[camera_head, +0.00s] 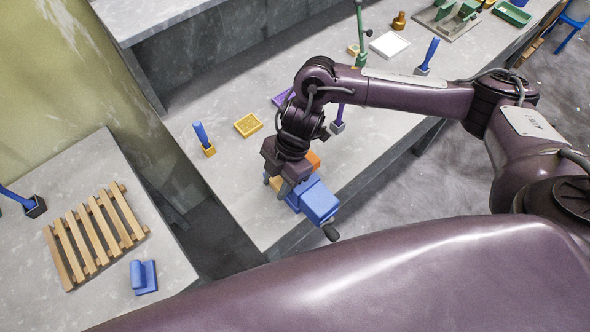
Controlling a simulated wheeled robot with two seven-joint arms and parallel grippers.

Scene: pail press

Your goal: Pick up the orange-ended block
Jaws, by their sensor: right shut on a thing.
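My right gripper (278,185) points down at the near edge of the long grey table, against the left side of a blue boxy device (318,201) with a black knob. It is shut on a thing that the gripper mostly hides. A tan piece (275,183) shows between its fingers, and an orange end (314,160) shows just behind and to the right of the gripper. These look like parts of the orange-ended block, though the middle is covered. I cannot tell whether it is lifted off the table. My left gripper is out of view.
A yellow tray (248,125), a blue-handled tool (203,139) and a purple tray (282,97) lie on the long table (240,190). A slatted wooden rack (96,234) and a blue piece (143,277) are on the left table. A gap separates the two tables.

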